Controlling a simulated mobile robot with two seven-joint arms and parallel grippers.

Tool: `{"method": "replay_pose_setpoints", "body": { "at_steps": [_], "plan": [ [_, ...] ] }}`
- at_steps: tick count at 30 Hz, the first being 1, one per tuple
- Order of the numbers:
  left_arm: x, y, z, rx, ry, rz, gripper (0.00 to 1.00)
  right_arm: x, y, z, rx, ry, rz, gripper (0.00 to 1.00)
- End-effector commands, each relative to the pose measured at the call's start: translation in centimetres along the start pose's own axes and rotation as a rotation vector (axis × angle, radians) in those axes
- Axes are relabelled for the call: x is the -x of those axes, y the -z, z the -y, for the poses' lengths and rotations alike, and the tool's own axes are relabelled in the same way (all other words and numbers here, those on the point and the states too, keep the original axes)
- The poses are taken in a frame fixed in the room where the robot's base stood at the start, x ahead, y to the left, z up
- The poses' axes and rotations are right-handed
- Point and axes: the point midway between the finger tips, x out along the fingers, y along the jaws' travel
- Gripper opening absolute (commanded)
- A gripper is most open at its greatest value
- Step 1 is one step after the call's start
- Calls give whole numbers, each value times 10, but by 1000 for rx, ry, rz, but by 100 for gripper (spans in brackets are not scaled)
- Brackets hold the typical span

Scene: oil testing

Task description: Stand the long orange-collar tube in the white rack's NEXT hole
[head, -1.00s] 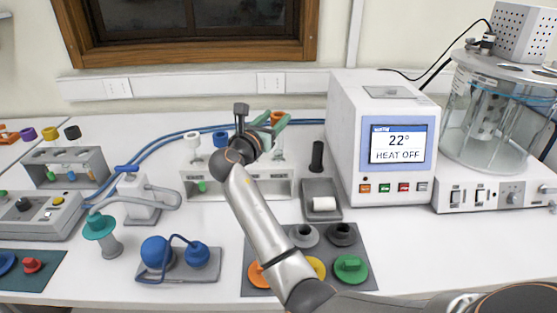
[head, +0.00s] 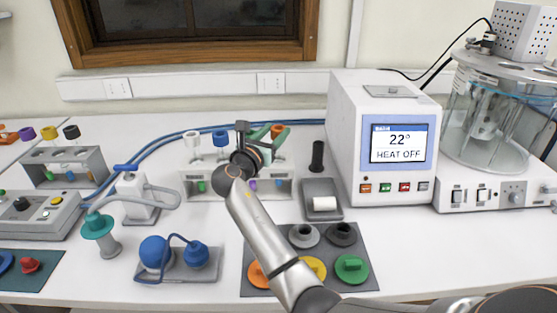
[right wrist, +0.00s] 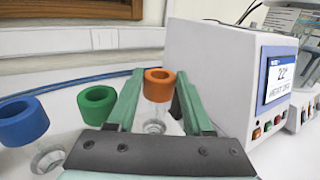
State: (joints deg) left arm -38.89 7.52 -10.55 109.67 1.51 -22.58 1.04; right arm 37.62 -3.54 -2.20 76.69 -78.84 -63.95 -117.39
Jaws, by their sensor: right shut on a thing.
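The orange-collar tube (head: 277,130) is upright at the right part of the white rack (head: 185,190). My right gripper (head: 271,136) is shut on it just below the collar. In the right wrist view, the orange collar (right wrist: 160,77) shows between the two green fingers, with the clear tube below it. My gripper and arm hide part of the rack. I cannot tell whether the tube's lower end is inside a hole. My left gripper is not in view.
The rack also holds a white-collar tube (head: 192,143) and a blue-collar tube (head: 220,140). A green-collar tube (right wrist: 97,104) stands close left of my fingers. A black cylinder (head: 317,157) and the white heater box (head: 345,150) stand to the right.

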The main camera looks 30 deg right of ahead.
Motion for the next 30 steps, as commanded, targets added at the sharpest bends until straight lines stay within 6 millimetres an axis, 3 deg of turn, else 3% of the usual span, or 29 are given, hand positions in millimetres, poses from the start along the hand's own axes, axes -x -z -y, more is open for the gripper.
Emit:
{"method": "replay_pose_setpoints", "body": {
  "at_steps": [14,30],
  "plan": [
    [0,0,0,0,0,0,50,0,0,0,0,0,1,0],
    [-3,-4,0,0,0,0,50,0,14,0,1,-1,1,0]
  ]
}}
